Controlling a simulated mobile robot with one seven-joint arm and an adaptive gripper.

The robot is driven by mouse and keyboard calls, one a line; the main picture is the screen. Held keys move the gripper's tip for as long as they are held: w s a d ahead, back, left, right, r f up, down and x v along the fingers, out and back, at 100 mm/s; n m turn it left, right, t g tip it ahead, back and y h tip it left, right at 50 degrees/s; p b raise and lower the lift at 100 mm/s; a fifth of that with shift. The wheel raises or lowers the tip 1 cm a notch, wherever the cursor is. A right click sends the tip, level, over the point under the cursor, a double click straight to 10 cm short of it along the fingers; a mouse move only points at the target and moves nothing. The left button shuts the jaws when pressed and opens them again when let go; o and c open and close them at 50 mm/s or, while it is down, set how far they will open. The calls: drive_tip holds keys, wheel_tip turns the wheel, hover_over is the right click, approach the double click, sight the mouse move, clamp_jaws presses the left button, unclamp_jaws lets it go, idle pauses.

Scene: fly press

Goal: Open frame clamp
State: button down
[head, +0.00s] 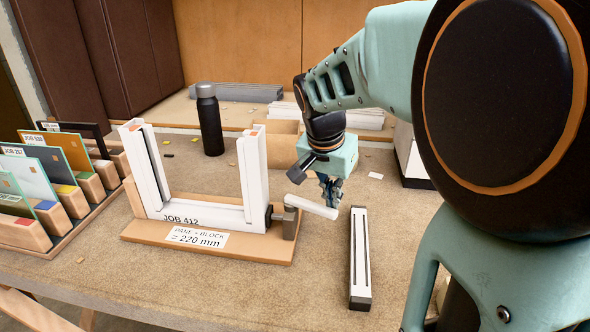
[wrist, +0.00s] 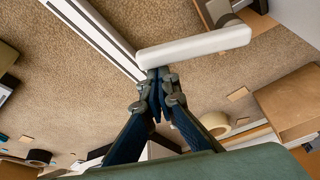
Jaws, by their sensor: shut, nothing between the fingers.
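The white U-shaped frame (head: 215,214), marked JOB 412, stands upright on a wooden base (head: 140,232). At its right side a dark grey clamp block (head: 291,222) carries a white clamp lever (head: 312,207), which sticks out to the right. The lever also shows in the wrist view (wrist: 195,46), running from the block at the upper right. My gripper (head: 331,197) is shut and empty just behind the lever's free end. In the wrist view its fingertips (wrist: 158,78) lie close against that end; I cannot tell whether they touch it.
A white grooved bar (head: 360,258) lies on the bench right of the frame. A black bottle (head: 209,120) and a cardboard box (head: 282,142) stand behind. A rack (head: 66,225) with several coloured panes is at left. The front of the bench is clear.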

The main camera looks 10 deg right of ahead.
sight(328, 211)
drive_tip(key=shift+s+a, duration=0.1)
drive_tip(key=s+a+m+b, duration=0.2)
drive_tip(key=m, duration=0.1)
drive_tip(key=shift+f+g+h, duration=0.15)
drive_tip(key=shift+g+h, duration=0.15)
drive_tip(key=shift+g, duration=0.1)
drive_tip(key=s+a+m+g, duration=0.2)
drive_tip(key=a+m+g, duration=0.1)
drive_tip(key=a+m, duration=0.5)
drive_tip(key=shift+a+m, duration=0.2)
drive_tip(key=shift+m, duration=0.8)
drive_tip(key=shift+a, duration=0.1)
